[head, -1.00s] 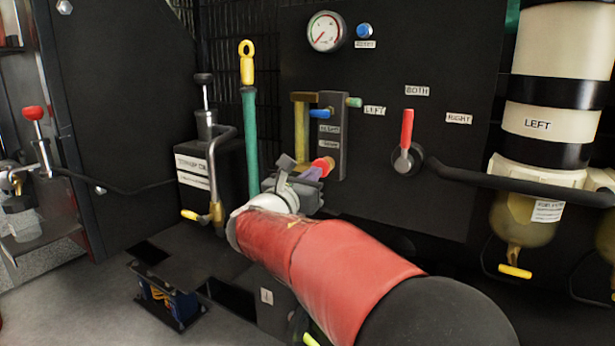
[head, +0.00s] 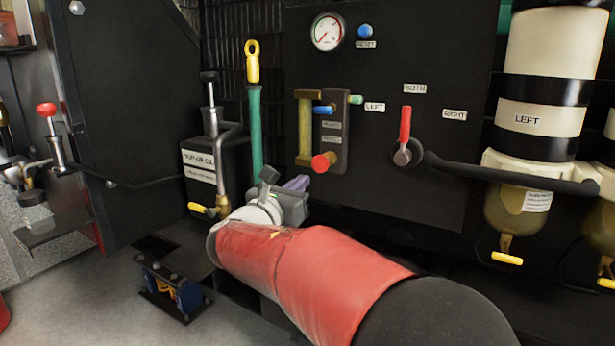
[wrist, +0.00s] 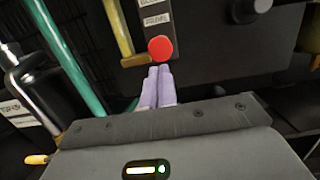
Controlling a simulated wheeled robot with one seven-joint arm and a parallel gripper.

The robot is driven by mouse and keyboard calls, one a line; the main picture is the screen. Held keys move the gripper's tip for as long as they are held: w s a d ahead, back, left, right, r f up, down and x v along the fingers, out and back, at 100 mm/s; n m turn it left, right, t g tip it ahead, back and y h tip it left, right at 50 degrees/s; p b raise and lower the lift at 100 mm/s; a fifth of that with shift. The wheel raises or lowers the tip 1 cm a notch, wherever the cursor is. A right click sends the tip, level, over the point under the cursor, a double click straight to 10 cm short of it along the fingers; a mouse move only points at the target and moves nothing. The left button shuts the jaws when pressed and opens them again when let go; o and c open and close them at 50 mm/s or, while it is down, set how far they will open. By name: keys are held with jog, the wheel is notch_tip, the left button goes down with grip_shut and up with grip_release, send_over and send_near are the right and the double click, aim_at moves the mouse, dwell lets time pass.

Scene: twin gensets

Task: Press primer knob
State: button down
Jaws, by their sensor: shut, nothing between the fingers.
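A round red knob (head: 324,161) sticks out of the lower end of a small grey block on the black panel, below two small labels I cannot read well. It is likely the primer knob. It also shows in the wrist view (wrist: 161,49), just beyond my fingertips. My gripper (head: 300,182) is shut and empty, its pale purple fingers together, a little below and left of the knob in the head view. In the wrist view the fingers (wrist: 160,70) point at the knob's lower edge. They seem apart from it, though the exact gap is hard to judge.
A brass tube (head: 304,130) and a green upright rod (head: 256,130) stand left of the knob. A red-handled selector lever (head: 405,130) is to the right, with a black hose. A gauge (head: 327,32) and blue button (head: 365,32) are above. A black-knobbed pump (head: 210,100) stands left.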

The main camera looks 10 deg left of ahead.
jog(key=v, duration=0.6)
jog(key=shift+s, duration=0.15)
dwell(0.9)
jog(key=s+d+f+m+g+p, duration=0.1)
jog(key=s+d+m+g+p, duration=0.15)
jog(key=d+m, duration=0.4)
jog(key=s+d+f+m+g+p, duration=0.1)
jog(key=s+d+m+g, duration=0.25)
jog(key=d, duration=0.65)
jog(key=s+d+f+m+g+p, duration=0.15)
jog(key=d+m+g, duration=0.25)
jog(key=d, duration=0.4)
jog(key=s+d+f+m+g+y+p, duration=0.1)
jog(key=s+f+m+y+p, duration=0.1)
jog(key=s+m, duration=0.6)
jog(key=s+d+f+m+g+y+p, duration=0.1)
jog(key=s+d+f+m+y+p, duration=0.1)
jog(key=s+m+y, duration=0.3)
jog(key=s+m, duration=0.4)
jog(key=s, duration=0.1)
jog(key=shift+s+m, duration=0.3)
jog(key=shift+s, duration=0.05)
jog(key=shift+f, duration=0.1)
